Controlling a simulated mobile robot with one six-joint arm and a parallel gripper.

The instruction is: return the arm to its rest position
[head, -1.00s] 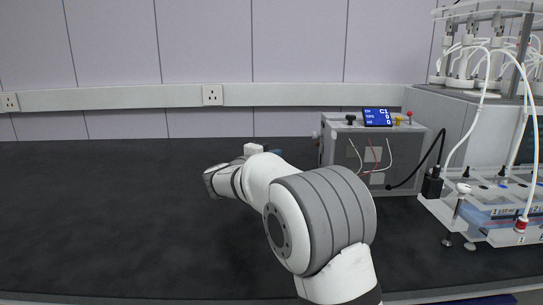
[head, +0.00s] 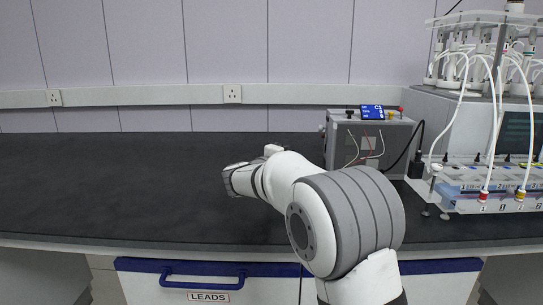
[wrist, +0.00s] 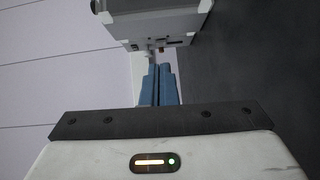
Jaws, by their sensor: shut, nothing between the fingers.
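My arm (head: 345,215) reaches up from the lower right of the head view and bends to the left over the dark bench top. My gripper shows in the wrist view (wrist: 158,70), with its two blue fingers together and nothing between them. In the head view the fingers are hidden behind or beyond the wrist link. The gripper is apart from everything on the bench. In the wrist view a grey box (wrist: 155,22) lies beyond the fingertips.
A grey control box (head: 368,140) with a small blue display stands right of my arm. The bench top (head: 100,190) is clear on the left. A drawer labelled LEADS (head: 208,283) is shut below.

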